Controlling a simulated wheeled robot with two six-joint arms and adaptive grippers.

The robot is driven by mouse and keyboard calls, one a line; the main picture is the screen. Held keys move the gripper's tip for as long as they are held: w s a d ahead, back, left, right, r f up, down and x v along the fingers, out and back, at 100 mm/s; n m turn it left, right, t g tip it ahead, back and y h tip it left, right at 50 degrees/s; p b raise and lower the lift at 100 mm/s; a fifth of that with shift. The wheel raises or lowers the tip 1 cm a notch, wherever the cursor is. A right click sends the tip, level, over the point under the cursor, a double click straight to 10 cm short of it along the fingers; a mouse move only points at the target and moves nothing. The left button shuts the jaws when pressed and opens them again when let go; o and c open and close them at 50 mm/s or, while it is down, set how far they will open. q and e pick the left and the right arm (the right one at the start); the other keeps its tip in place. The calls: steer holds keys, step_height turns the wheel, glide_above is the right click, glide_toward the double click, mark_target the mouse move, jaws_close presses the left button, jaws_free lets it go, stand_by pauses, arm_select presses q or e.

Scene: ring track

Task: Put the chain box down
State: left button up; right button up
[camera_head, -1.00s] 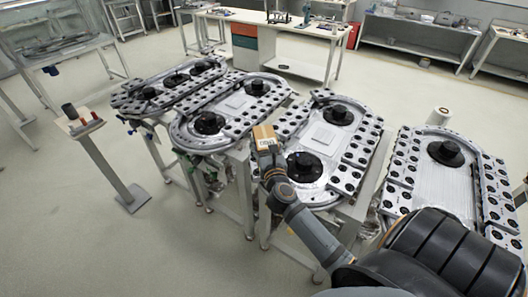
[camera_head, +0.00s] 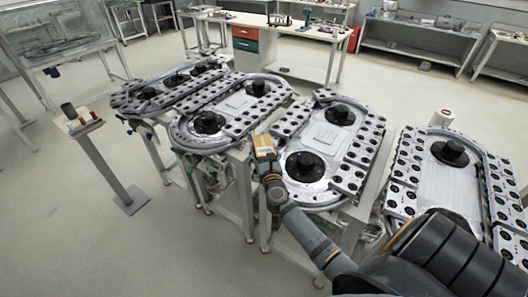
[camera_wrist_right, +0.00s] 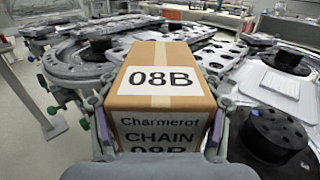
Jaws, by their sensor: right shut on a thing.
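The chain box (camera_head: 264,146) is a small brown carton with white labels. In the right wrist view the chain box (camera_wrist_right: 160,85) fills the middle, and its labels read "08B" and "Charmerot CHAIN". My right gripper (camera_head: 268,164) is shut on it, with one finger on each side in the wrist view (camera_wrist_right: 160,130). The box is in front of the ring track units, by the left edge of the second unit from the right (camera_head: 318,135). I cannot tell whether it touches anything below. My left gripper is not in view.
Several ring track units with black hubs stand on metal frames, with narrow gaps between them. A small stand (camera_head: 80,122) with a few parts is at the left. A workbench (camera_head: 280,30) with drawers is at the back. Open floor lies at the left.

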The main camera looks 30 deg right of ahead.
steer(key=shift+r, duration=0.15)
steer(key=o, duration=1.9)
steer(key=shift+s, duration=0.1)
steer(key=shift+s+a, duration=0.1)
steer(key=b+v, duration=0.2)
steer(key=v, duration=0.9)
steer(key=shift+s, duration=0.4)
steer(key=shift+a, duration=0.1)
